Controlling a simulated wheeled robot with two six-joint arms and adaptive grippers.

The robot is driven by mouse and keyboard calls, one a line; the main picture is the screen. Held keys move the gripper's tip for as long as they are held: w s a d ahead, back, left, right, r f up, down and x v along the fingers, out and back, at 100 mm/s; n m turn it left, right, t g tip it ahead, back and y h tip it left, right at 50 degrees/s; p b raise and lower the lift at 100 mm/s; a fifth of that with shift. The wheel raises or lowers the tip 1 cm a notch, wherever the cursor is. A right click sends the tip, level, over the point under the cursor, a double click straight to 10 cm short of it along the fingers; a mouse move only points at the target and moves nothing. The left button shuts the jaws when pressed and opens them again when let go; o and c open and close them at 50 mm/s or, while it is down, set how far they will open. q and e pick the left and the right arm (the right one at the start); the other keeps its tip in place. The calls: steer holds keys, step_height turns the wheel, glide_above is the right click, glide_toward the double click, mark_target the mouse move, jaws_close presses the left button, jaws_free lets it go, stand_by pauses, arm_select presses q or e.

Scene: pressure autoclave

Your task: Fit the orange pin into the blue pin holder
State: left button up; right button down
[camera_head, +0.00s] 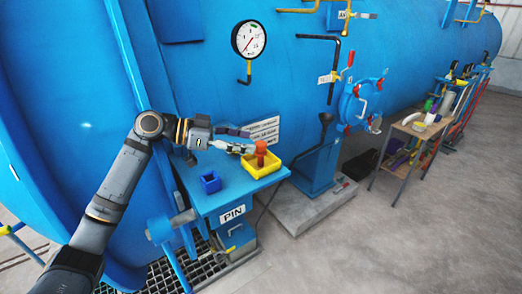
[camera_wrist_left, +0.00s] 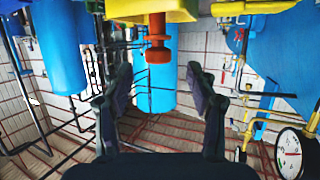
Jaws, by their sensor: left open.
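The orange pin (camera_head: 261,152) stands upright in the yellow tray (camera_head: 262,169) on the blue table. In the left wrist view, the orange pin (camera_wrist_left: 158,48) hangs down in the picture from the yellow tray (camera_wrist_left: 125,10), so that picture looks upside down. My left gripper (camera_head: 250,142) is open and empty, its fingers pointing sideways toward the pin. In the left wrist view the pin lines up with the gap between the fingertips (camera_wrist_left: 159,72), just beyond them. The blue pin holder (camera_head: 209,183) is a small open box on the table, left of the tray. My right gripper is not in view.
A side table (camera_head: 420,126) with tools stands at the right. Open floor lies in front.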

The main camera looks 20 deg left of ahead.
mark_target(257, 143)
arm_select(q)
steer(key=p+x, duration=0.3)
steer(key=x, duration=0.1)
steer(key=shift+d, duration=0.25)
steer(key=shift+w+d+f, duration=0.15)
steer(key=shift+d+f, duration=0.05)
steer(key=shift+d, duration=0.15)
steer(key=shift+a, duration=0.15)
steer(key=c, duration=0.4)
jaws_close()
